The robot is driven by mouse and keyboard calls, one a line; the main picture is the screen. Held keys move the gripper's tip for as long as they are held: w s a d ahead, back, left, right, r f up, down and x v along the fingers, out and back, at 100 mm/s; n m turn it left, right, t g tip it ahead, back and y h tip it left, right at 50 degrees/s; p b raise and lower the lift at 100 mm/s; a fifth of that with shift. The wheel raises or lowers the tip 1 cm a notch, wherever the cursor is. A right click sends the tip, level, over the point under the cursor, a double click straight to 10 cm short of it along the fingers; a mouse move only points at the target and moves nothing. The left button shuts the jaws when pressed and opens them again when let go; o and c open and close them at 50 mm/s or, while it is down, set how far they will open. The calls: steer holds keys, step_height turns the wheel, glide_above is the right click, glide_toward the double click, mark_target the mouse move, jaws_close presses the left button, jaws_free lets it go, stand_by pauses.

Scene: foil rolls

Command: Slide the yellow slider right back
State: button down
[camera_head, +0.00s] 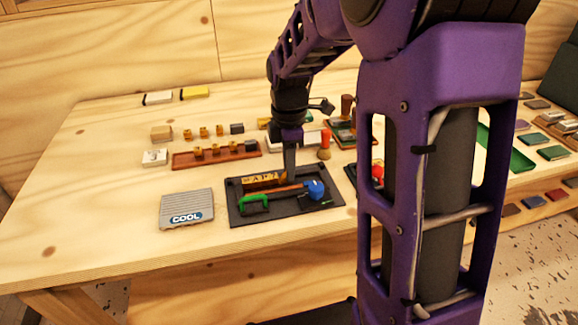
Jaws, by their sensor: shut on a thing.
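A black tray (237,215) lies on the table, left of my arm's column. A yellow slider (262,180) with dark lettering lies along the tray's back part. My gripper (288,176) points straight down at the slider's right end and is shut on it. The fingertips are small and partly merge with the tray, so the exact contact is hard to see. A tool with a green-and-black left end (256,204) and a blue right end (315,189) lies in the tray just in front of the slider.
A grey ribbed block marked COOL (187,208) lies left of the tray. A reddish-brown rack (217,155) with small yellow pieces stands behind. A white bar (158,97) and a yellow bar (195,92) lie at the back left. The table's front left is clear.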

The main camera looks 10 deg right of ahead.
steer(key=shift+d, duration=0.1)
steer(key=d+p, duration=0.1)
steer(key=d, duration=0.5)
steer(key=shift+d+p, duration=0.25)
steer(key=shift+p, duration=0.1)
steer(key=c, duration=0.8)
jaws_free()
steer(key=shift+d, duration=0.1)
step_height(320, 180, up, 18)
steer(key=p, duration=0.3)
steer(key=shift+f, duration=0.25)
